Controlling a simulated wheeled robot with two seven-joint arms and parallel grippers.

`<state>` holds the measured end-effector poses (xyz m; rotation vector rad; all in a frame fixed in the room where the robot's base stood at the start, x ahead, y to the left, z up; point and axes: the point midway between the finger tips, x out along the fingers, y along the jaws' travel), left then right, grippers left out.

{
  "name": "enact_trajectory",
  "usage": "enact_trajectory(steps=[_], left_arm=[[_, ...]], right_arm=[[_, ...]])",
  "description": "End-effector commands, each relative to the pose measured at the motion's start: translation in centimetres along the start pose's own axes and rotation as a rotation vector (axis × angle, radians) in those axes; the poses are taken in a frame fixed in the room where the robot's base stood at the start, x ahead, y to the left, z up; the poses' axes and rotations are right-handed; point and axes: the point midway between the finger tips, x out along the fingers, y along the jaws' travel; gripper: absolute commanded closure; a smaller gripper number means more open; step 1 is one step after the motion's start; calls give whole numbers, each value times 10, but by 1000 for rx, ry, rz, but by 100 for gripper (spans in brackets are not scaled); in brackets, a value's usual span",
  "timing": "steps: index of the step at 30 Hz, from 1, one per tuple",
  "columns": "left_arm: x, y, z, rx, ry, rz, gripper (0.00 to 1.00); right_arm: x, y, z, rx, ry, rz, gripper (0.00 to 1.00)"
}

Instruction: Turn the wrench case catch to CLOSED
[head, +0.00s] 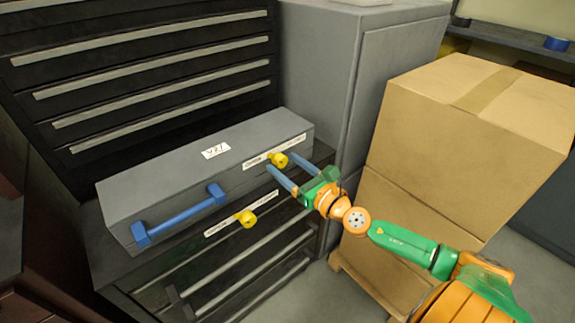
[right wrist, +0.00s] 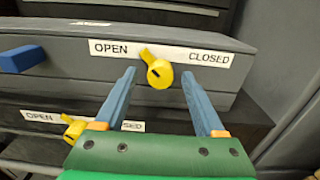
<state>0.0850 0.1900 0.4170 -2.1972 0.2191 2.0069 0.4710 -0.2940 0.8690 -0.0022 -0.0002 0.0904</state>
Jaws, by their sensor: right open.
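The grey wrench case (head: 190,178) lies on top of a black drawer cabinet, with a blue handle (head: 185,213) on its front. Its yellow catch (head: 278,160) is on the front near the right end, between the words OPEN and CLOSED on a white label. In the right wrist view the catch (right wrist: 159,74) has its small tab pointing up and left, toward OPEN. My right gripper (head: 281,162) is open, its blue fingers on either side of the catch. In the right wrist view the fingertips (right wrist: 159,80) show gaps to it on both sides. My left gripper is not in view.
A second yellow catch (head: 247,219) with a similar label sits on the drawer below; it also shows in the right wrist view (right wrist: 75,130). Stacked cardboard boxes (head: 465,125) stand to the right, near my right arm. A grey cabinet (head: 350,75) stands behind.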

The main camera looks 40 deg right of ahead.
Motion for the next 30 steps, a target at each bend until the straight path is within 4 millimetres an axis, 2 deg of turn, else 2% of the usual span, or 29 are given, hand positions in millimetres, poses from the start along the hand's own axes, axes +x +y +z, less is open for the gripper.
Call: enact_trajectory(steps=[2, 3, 9, 11, 20, 30], left_arm=[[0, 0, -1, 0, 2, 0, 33], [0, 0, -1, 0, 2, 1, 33], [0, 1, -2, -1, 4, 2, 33], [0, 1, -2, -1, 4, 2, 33], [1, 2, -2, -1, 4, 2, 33], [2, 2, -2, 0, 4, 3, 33]], right_arm=[[0, 0, 0, 1, 0, 0, 28], [0, 0, 0, 1, 0, 0, 34], [0, 0, 0, 1, 0, -1, 88], [0, 0, 0, 1, 0, -1, 100], [0, 0, 0, 34, -1, -1, 100], [0, 0, 0, 261, -5, -1, 100]])
